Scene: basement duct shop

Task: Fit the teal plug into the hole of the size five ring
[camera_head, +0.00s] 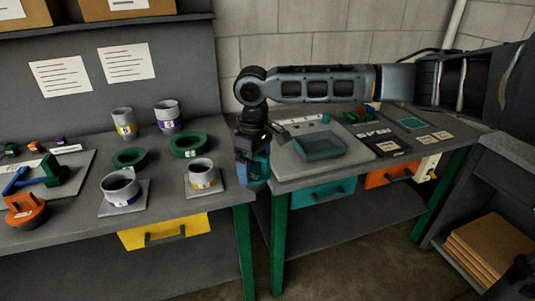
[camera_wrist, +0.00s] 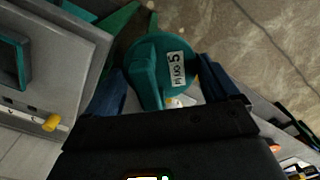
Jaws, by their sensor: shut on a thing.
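Grey rings stand on the left bench: a wide one (camera_head: 119,186) on a square plate, a smaller one (camera_head: 202,174) on another plate, and two taller ones, yellow-labelled (camera_head: 124,122) and purple-labelled (camera_head: 168,114), behind. Their numbers are too small to read, so I cannot tell which is size five.
Two green rings (camera_head: 188,146) lie among the grey ones. An orange piece (camera_head: 25,209) sits at the left front. The right bench holds a teal tray (camera_head: 320,146) and small items. A yellow drawer (camera_head: 165,231) is under the left bench.

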